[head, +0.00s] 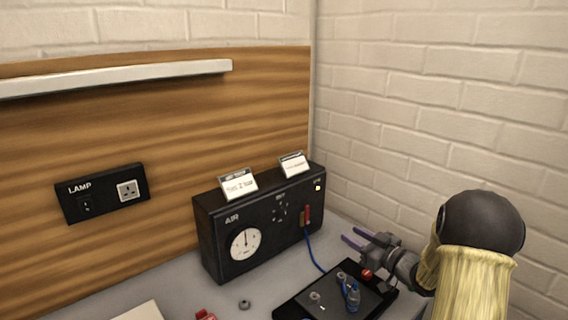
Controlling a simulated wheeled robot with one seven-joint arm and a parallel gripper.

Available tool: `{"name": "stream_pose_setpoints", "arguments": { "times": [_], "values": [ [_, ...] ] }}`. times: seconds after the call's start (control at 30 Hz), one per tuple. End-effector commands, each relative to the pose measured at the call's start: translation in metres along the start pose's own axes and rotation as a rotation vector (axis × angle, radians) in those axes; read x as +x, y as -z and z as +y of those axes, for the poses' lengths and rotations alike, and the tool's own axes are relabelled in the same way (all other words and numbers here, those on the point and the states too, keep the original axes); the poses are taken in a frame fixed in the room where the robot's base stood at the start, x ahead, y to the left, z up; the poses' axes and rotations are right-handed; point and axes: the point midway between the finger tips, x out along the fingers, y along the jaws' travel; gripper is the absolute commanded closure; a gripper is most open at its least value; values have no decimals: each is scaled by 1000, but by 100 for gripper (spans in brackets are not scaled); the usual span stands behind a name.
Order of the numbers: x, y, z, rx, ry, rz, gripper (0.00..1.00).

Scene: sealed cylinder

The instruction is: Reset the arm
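My gripper (350,238) shows at the lower right, its two purple-grey fingers spread apart and pointing left. It looks empty, with a gap between the fingers. My arm, with a black joint and a yellowish link, comes in from the right edge side. The gripper is above and behind a black tray (287,311) on the bench. On the tray are a blue fitting (350,291) and a small grey ring-like part (315,296). Whether the gripper touches anything is not clear.
A black AIR box (212,242) with a gauge and two cards stands left of the gripper; a blue hose (311,250) runs down from it. A grey nut (244,304) lies on the bench. A LAMP panel (103,192) and white shelf (120,78) are on the wooden wall. Brick wall is at right.

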Motion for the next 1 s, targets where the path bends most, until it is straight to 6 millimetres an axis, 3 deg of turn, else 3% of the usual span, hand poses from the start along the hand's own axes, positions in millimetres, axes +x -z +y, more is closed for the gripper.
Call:
{"name": "stream_pose_setpoints", "arguments": {
  "times": [0.2, 0.47, 0.77, 1.0],
  "values": [
    [8, 12, -4, -19, -146, -144, 65],
    [-4, 15, -15, -2, -324, -361, 65],
    [-39, 12, -52, 77, -464, -630, 65],
    [-82, 7, -102, 178, -516, -861, 65]
  ]
}}
